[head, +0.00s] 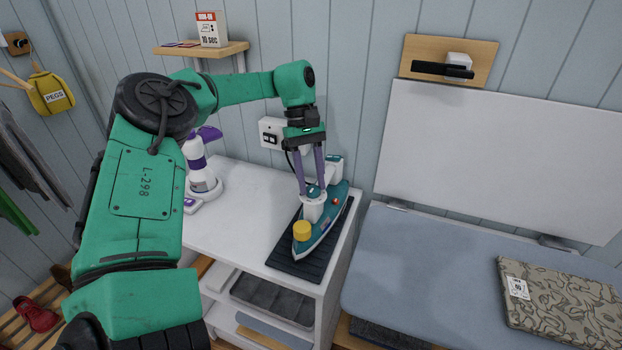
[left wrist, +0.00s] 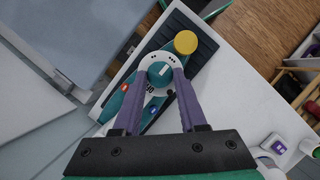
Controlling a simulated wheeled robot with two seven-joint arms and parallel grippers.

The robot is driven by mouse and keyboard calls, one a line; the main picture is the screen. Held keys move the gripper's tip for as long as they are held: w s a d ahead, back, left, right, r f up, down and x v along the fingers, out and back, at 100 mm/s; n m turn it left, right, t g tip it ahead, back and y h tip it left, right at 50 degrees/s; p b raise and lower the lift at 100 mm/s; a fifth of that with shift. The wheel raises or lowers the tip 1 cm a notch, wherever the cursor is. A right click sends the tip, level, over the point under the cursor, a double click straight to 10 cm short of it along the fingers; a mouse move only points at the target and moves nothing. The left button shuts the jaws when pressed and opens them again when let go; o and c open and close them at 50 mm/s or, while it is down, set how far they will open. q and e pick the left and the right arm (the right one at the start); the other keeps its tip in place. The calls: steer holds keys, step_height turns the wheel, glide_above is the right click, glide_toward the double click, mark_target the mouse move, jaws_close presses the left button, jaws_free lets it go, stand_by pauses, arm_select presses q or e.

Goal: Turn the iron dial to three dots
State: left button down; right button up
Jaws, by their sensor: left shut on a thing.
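The teal iron (head: 322,226) lies on a dark ribbed mat (head: 285,262) on the white cabinet top, with a yellow round knob (head: 302,230) at its near end. In the left wrist view the iron's dial (left wrist: 160,74) is a teal knob with a white mark, set in a white ring with dots. My left gripper (head: 311,190) reaches down onto the iron from above. Its purple fingers (left wrist: 160,80) are shut on the dial, one on each side. The dots are too small to read which one the mark points at. My right gripper is not in view.
A white and purple bottle (head: 200,165) stands left on the white cabinet top (head: 240,205). A blue ironing board (head: 430,270) with a folded patterned cloth (head: 560,305) is at the right. A wall socket (head: 270,134) and a small shelf (head: 200,50) are behind.

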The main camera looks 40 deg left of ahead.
arm_select(q)
steer(key=shift+c, duration=2.2)
jaws_free()
steer(key=shift+r, duration=0.1)
steer(key=shift+a+r, duration=0.15)
steer(key=shift+r, duration=0.15)
steer(key=p+v, duration=0.7)
steer(key=v, duration=0.6)
steer(key=shift+r, duration=0.35)
steer(key=shift+w+a, duration=0.1)
steer(key=shift+w, duration=0.05)
